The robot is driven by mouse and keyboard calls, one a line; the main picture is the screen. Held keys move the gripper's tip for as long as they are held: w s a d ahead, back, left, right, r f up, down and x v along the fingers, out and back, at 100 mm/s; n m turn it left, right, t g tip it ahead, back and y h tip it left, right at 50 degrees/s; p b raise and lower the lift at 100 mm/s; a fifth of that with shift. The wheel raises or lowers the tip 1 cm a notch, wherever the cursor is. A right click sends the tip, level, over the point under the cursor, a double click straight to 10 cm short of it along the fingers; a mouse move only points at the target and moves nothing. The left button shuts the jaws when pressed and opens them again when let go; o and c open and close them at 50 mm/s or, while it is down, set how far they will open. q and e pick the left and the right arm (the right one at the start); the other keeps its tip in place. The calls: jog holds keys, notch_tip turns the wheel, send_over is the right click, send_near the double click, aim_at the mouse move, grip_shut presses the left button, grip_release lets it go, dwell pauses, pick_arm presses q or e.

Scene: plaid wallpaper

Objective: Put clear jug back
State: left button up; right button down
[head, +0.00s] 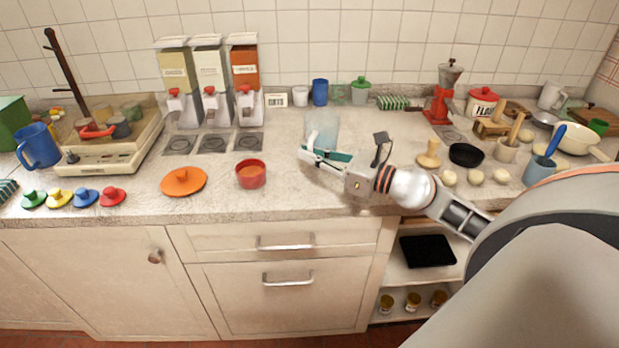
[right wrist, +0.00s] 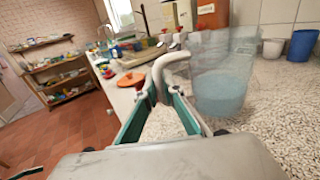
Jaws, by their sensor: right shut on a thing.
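The clear jug (head: 324,126) is see-through and pale blue, near the middle of the counter in the head view. In the right wrist view the jug (right wrist: 222,85) looks upright, with its curved pale handle (right wrist: 168,66) reaching toward my gripper. My right gripper (head: 318,154) comes in from the right, on the near side of the jug. Its green-lined fingers (right wrist: 160,100) are shut on the handle. I cannot tell whether the jug's base touches the counter. My left gripper is not in view.
Left of the jug are a red bowl (head: 251,175) and an orange lid (head: 184,182). Behind stand three dispensers (head: 211,85), a blue cup (head: 320,93) and a green-lidded jar (head: 361,92). A red grinder (head: 442,95) stands right. The counter around the jug is mostly clear.

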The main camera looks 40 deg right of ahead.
jog(key=shift+f, duration=0.2)
notch_tip(320, 180, down, 4)
jog(key=b, duration=0.3)
jog(key=shift+f, duration=0.15)
jog(key=c, duration=2.2)
grip_release()
jog(key=shift+f, duration=0.1)
jog(key=shift+o, duration=0.2)
